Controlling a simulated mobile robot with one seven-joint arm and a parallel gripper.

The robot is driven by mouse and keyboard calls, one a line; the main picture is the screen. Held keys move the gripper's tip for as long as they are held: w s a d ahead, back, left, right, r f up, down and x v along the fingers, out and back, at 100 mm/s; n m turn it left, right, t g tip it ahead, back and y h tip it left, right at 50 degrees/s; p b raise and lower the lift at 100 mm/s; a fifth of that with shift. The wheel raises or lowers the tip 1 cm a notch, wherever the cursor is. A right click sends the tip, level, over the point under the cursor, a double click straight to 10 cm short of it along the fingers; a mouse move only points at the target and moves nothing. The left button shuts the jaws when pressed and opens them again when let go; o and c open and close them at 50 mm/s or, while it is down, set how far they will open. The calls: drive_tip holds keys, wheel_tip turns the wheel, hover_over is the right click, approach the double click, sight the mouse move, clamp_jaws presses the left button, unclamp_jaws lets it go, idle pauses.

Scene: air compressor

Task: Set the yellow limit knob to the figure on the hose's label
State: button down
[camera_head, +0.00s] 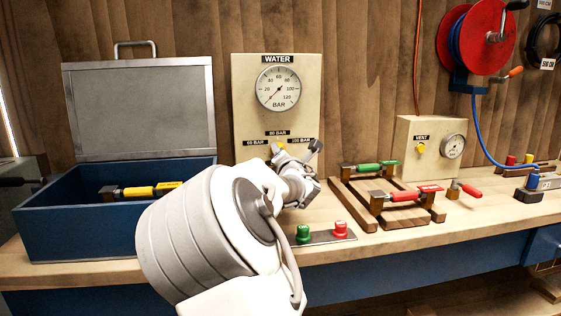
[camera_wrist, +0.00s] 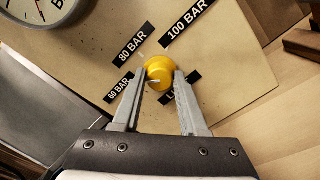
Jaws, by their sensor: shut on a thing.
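The yellow limit knob (camera_wrist: 160,73) sits on the pale WATER board (camera_head: 245,100), ringed by the 60 BAR (camera_wrist: 119,88), 80 BAR (camera_wrist: 132,47) and 100 BAR (camera_wrist: 187,22) labels. A LIMIT label is partly hidden behind a finger. My gripper (camera_wrist: 161,76) is shut on the knob, one finger on each side. A pale mark shows on the knob's lower left; I cannot tell surely which figure it faces. The knob shows small in the head view (camera_head: 281,146). A blue hose (camera_head: 479,125) hangs from the red reel; the label (camera_head: 545,183) near its end is too small to read.
A round gauge (camera_head: 278,88) is above the knob. Green (camera_head: 303,233) and red (camera_head: 340,229) buttons lie in front of the board. A blue open box (camera_head: 100,235) stands left; a wooden rack (camera_head: 362,212) with green and red handled tools stands right. A VENT box (camera_head: 405,155) is behind it.

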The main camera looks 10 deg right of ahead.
drive_tip(key=shift+n+b, duration=0.5)
drive_tip(key=shift+n, duration=0.3)
drive_tip(key=shift+c, duration=2.2)
unclamp_jaws()
drive_tip(key=shift+s, duration=0.1)
drive_tip(key=s+p, duration=0.5)
drive_tip(key=s, duration=1.2)
